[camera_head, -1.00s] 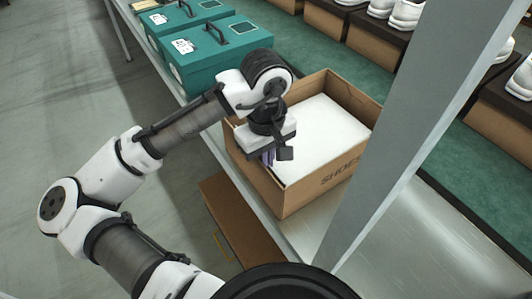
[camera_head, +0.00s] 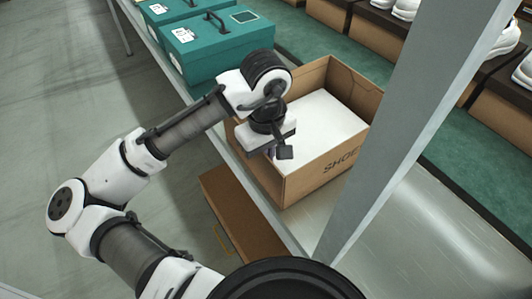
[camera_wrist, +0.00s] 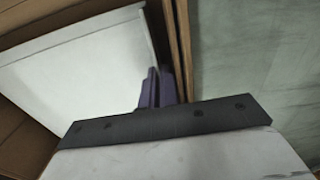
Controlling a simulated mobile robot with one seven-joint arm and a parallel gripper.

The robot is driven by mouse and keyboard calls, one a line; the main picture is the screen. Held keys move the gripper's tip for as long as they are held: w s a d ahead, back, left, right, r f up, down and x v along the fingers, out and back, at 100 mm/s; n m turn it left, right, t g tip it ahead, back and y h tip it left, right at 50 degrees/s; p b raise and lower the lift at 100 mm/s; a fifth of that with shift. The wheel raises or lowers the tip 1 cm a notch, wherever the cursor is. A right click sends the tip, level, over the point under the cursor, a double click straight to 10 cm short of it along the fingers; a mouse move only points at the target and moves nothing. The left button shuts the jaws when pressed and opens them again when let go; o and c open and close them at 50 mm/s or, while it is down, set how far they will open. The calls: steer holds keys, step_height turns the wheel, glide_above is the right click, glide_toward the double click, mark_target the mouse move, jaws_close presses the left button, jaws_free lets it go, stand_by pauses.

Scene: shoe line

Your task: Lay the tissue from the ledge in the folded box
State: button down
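The folded box (camera_head: 325,178), brown cardboard marked SHOE, stands open on the line. The tissue (camera_head: 318,122), a flat white sheet or pad, lies level inside its walls, below the rim. It also shows in the wrist view (camera_wrist: 85,75), with one straight edge near the box wall (camera_wrist: 181,50). My gripper (camera_head: 272,153) points down at the box's near left side. Its purple fingers (camera_wrist: 157,88) are close together at the tissue's edge, beside the wall, and appear shut on it. The fingertips and the tissue's underside are hidden.
Teal lidded boxes (camera_head: 210,48) stand behind on the left. A grey post (camera_head: 385,130) rises just right of the box. A lower brown ledge or box (camera_head: 238,215) is at the near side. Shoes on brown boxes (camera_head: 440,60) line the back.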

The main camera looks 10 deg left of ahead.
steer(key=c, duration=2.1)
jaws_free()
steer(key=shift+s+d+f, duration=0.15)
steer(key=shift+f, duration=0.2)
steer(key=shift+s+d+f, duration=0.1)
steer(key=shift+f, duration=0.25)
steer(key=o, duration=0.5)
step_height(320, 180, up, 15)
steer(key=shift+a+r+p, duration=0.15)
steer(key=shift+p, duration=0.9)
